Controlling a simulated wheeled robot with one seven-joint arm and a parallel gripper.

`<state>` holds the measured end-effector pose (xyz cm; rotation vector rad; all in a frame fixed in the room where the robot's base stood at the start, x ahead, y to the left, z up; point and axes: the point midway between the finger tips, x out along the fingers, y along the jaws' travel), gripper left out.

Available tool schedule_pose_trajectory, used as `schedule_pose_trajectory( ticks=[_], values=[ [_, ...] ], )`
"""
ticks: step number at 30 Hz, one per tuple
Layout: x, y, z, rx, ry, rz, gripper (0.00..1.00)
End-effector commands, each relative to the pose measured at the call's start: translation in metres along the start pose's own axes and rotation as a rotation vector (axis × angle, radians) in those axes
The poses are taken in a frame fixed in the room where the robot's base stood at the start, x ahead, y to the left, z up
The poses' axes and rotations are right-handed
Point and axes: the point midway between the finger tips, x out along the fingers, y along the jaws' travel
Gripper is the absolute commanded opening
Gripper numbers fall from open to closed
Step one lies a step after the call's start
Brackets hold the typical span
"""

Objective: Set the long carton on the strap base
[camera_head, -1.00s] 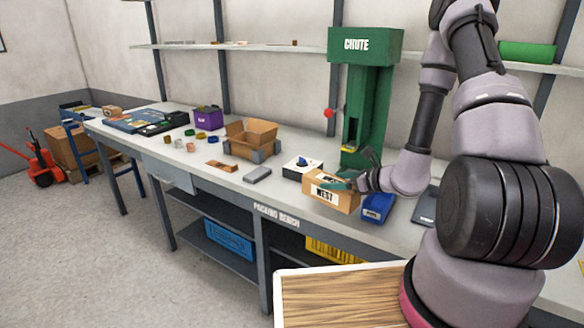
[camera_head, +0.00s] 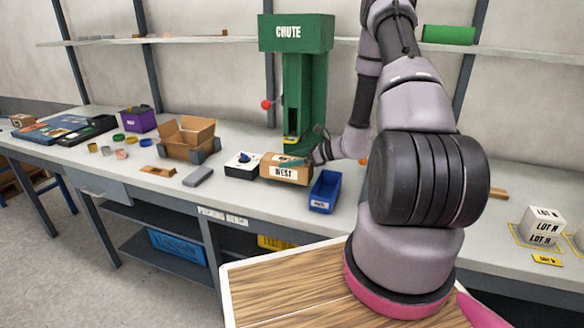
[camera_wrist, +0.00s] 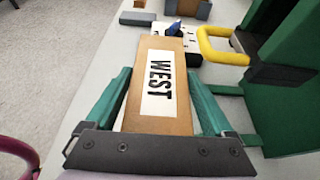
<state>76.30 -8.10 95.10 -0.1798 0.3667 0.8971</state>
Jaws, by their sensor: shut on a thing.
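The long carton (camera_head: 286,170) is a brown box with a white label reading WEST. It is over the packing bench, in front of the green chute. In the wrist view, the carton (camera_wrist: 163,60) lies between the green fingers of my gripper (camera_wrist: 164,85), which is shut on its two long sides. In the head view, my gripper (camera_head: 303,160) reaches it from the right and hides part of it. I cannot tell whether the carton touches the bench. I cannot tell which thing is the strap base.
The green chute (camera_head: 304,90) stands behind the carton. A white-and-black box with a blue part (camera_head: 242,165) is on its left, a blue bin (camera_head: 325,191) on its right. An open carton (camera_head: 187,140) stands farther left. A LOT N block (camera_head: 542,226) sits far right.

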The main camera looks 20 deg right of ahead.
Motion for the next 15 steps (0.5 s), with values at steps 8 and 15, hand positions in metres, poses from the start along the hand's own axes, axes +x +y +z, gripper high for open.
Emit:
schedule_pose_trajectory(
  ticks=[8, 15],
  values=[
    [0.005, -0.013, -0.013, 0.006, 0.001, 0.001, 0.06],
    [0.014, -0.013, -0.032, 0.000, -0.001, -0.001, 0.06]
  ],
)
